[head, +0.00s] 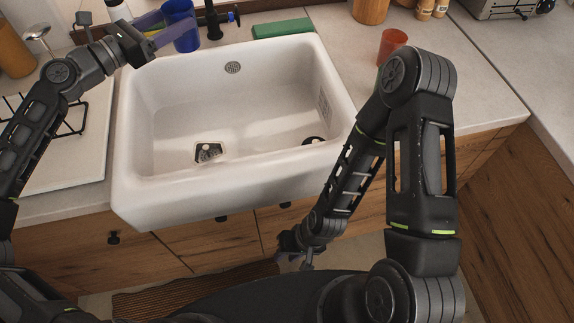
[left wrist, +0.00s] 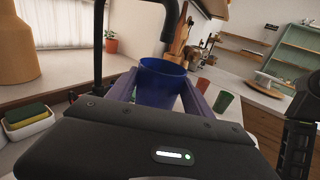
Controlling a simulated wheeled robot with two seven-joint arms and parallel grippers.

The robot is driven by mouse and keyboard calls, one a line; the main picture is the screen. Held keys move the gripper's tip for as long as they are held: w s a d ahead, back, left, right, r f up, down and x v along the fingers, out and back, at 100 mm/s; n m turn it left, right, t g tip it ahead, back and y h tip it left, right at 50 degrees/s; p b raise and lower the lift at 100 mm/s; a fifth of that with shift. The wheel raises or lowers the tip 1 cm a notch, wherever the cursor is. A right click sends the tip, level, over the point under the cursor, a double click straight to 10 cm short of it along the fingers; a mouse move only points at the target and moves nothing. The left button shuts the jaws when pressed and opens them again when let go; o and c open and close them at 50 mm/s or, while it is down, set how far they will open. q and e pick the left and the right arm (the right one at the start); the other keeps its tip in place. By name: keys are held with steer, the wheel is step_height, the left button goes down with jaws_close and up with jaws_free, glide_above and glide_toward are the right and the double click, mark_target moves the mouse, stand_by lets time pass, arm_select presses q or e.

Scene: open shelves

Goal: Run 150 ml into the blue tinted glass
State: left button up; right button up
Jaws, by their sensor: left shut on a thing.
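The blue tinted glass (head: 181,28) is at the back left of the sink, to the left of the black tap (head: 213,22). My left gripper (head: 168,36) is shut on the glass. No stream of water shows, and the inside of the glass is mostly hidden. The tap has a blue-tipped lever (head: 232,17). My right gripper (head: 296,252) hangs low before the sink cabinet; its fingers are unclear.
The white sink (head: 225,120) is empty. A red cup (head: 392,44) stands on the right counter. A hob grate (head: 40,115) is at left. A yellow-green sponge (left wrist: 27,116) sits in a white holder.

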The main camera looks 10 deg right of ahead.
arm_select(q)
steer(key=shift+r, duration=0.1)
steer(key=shift+r, duration=2.95)
